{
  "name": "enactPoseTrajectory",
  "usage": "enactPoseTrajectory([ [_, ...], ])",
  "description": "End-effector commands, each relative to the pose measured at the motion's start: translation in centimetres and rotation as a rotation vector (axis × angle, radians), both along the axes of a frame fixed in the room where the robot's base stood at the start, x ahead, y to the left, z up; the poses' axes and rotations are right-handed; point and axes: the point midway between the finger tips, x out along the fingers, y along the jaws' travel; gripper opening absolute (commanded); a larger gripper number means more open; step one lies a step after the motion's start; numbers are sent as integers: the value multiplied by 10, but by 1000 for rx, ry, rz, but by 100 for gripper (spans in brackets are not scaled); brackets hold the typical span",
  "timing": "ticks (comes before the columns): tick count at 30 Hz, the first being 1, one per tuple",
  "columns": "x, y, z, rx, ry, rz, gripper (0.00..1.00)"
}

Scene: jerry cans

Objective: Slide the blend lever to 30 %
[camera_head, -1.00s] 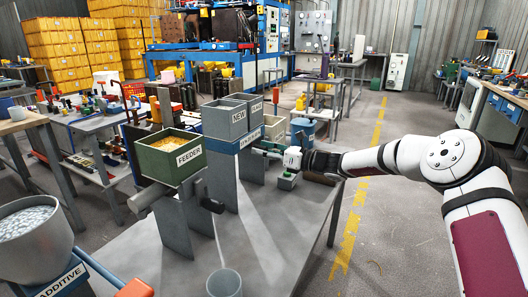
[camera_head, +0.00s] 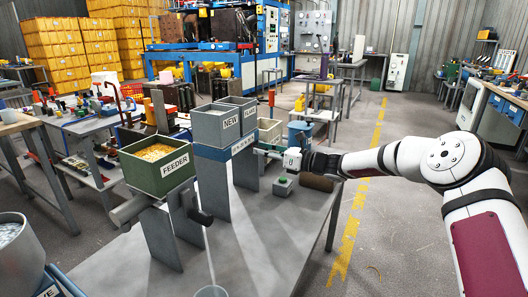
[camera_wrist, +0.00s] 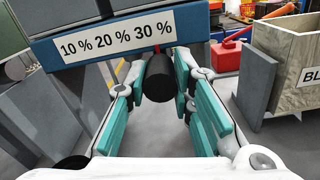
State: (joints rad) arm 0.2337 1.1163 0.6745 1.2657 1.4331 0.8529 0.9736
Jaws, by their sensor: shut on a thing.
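The blend lever's black knob (camera_wrist: 159,78) is between the teal fingers of my gripper (camera_wrist: 161,64) in the wrist view. My gripper is shut on it. The knob stands directly below the 30 % mark on the white scale label (camera_wrist: 117,41), which reads 10 %, 20 %, 30 %. The label is on a blue bar (camera_wrist: 192,22). The knob is hard to make out there.
A green FEEDER bin (camera_head: 140,175) with yellow granules stands left. A thin pale line runs down towards a cup (camera_head: 211,292) at the bottom edge. A wooden box (camera_wrist: 294,68) stands right in the wrist view.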

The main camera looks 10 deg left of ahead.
Motion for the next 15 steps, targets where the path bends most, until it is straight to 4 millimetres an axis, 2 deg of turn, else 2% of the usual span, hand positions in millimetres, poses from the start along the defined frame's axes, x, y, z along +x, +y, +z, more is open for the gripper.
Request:
enactPoseTrajectory([
  [3, 4, -3, 1, -1, -2, -10, 0],
  [4, 4, -3, 1, -1, -2, -11, 29],
  [6, 4, -3, 1, -1, -2, -12, 43],
  [15, 2, -2, 1, -1, -1, -7, 43],
])
